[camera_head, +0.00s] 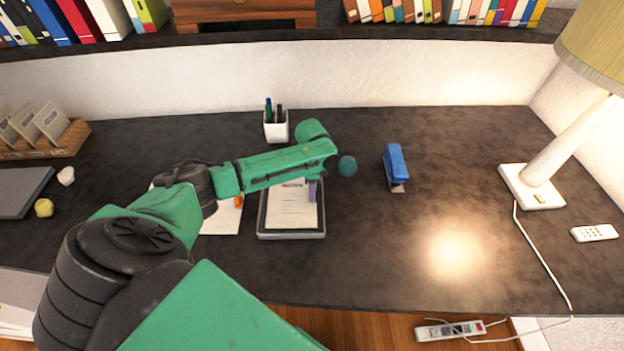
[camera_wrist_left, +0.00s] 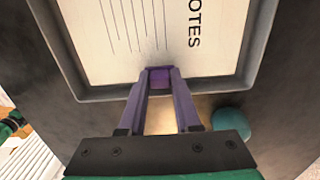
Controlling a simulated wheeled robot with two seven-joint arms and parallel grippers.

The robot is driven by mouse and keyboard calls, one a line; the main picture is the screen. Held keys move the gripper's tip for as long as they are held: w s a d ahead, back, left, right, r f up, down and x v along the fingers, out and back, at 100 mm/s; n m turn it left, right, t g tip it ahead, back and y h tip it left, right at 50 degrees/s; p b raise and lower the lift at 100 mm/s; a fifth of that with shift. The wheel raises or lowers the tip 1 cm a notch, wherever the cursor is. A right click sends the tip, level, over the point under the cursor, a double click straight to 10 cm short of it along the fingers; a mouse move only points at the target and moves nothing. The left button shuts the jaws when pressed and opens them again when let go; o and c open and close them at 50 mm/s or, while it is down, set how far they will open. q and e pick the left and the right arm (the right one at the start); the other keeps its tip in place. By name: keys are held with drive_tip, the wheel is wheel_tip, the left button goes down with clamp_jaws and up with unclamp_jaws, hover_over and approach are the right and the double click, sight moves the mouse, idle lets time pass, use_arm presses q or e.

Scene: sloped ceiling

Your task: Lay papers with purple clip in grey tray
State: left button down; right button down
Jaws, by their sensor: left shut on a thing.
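The papers with the purple clip (camera_head: 291,208) lie within the rim of the grey tray (camera_head: 290,235), text side up. In the left wrist view the papers (camera_wrist_left: 160,25) show lines and the word "NOTES", with the tray's rim (camera_wrist_left: 100,94) around them. The purple clip (camera_wrist_left: 160,74) is at the papers' edge, between the fingertips of my left gripper (camera_wrist_left: 160,80). That gripper is shut on the clip. In the head view my left arm reaches over the tray and hides its far part; the gripper (camera_head: 313,190) points down at the papers' right side.
Other papers (camera_head: 220,220) with an orange clip (camera_head: 239,201) lie left of the tray, partly behind my arm. A teal ball (camera_head: 347,166) and a blue stapler (camera_head: 395,165) stand to the right. A pen cup (camera_head: 276,130) is behind.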

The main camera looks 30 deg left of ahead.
use_arm(q)
drive_tip(key=shift+f, duration=0.25)
drive_tip(key=c, duration=0.5)
unclamp_jaws()
drive_tip(key=shift+r, duration=0.1)
wheel_tip(320, 180, up, 14)
drive_tip(key=shift+r+b, duration=0.2)
drive_tip(key=shift+b, duration=0.6)
